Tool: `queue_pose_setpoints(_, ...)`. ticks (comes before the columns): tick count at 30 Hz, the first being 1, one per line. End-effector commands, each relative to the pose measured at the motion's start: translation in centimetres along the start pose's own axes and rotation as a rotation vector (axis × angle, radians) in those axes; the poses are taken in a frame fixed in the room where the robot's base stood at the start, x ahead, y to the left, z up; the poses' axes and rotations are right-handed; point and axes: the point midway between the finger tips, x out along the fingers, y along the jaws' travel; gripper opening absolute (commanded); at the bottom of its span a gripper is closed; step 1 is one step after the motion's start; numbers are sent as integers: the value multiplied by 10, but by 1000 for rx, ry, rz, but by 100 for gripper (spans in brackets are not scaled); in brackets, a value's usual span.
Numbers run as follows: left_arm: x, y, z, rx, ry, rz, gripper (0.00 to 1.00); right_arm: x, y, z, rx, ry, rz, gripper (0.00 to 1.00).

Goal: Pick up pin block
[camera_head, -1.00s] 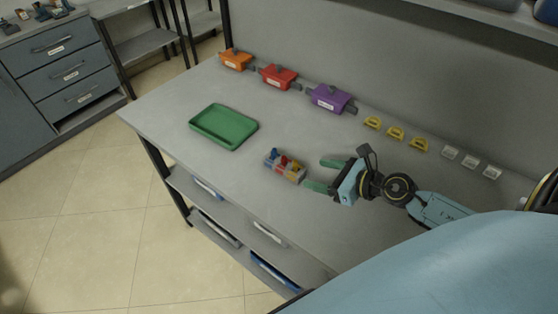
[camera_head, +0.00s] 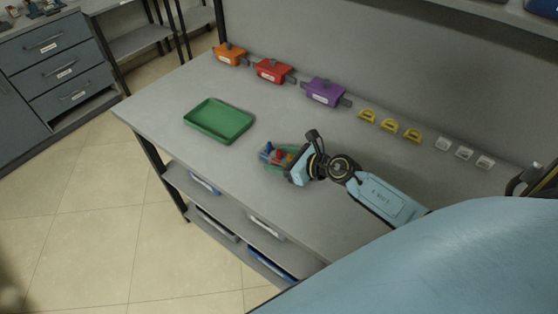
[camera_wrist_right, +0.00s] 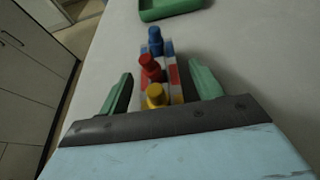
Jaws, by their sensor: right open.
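The pin block (camera_head: 268,153) is a small pale block with blue, red and yellow pins, standing on the grey workbench near its front edge. In the right wrist view the block (camera_wrist_right: 172,75) shows its blue, red and yellow pins in a row, the yellow one nearest. My right gripper (camera_head: 277,160) is open, its green fingers on either side of the block. In the right wrist view the gripper (camera_wrist_right: 160,82) has a gap between each finger and the block. The block's near end is partly hidden by the gripper body. My left gripper is not in view.
A green tray (camera_head: 219,137) lies left of the block with clear bench between. Orange (camera_head: 230,54), red (camera_head: 272,70) and purple (camera_head: 323,91) boxes line the bench's back, followed by yellow handle-like pieces (camera_head: 389,125) and small white pieces (camera_head: 464,153).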

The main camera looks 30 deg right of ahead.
Motion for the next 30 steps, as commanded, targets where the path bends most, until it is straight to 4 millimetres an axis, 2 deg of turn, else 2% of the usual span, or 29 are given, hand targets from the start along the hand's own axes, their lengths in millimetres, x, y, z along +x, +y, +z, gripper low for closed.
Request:
queue_pose_setpoints(8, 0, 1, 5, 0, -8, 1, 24, 3, 0, 0, -1, 0, 0, 64)
queue_pose_setpoints(18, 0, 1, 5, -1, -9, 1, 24, 2, 0, 0, -1, 0, 0, 20)
queue_pose_setpoints(19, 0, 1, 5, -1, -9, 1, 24, 2, 0, 1, -1, -1, -1, 17)
queue_pose_setpoints(26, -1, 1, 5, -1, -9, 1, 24, 2, 0, 2, -1, -1, -1, 17)
queue_pose_setpoints(30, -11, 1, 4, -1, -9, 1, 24, -4, -1, 17, -3, -2, 0, 17)
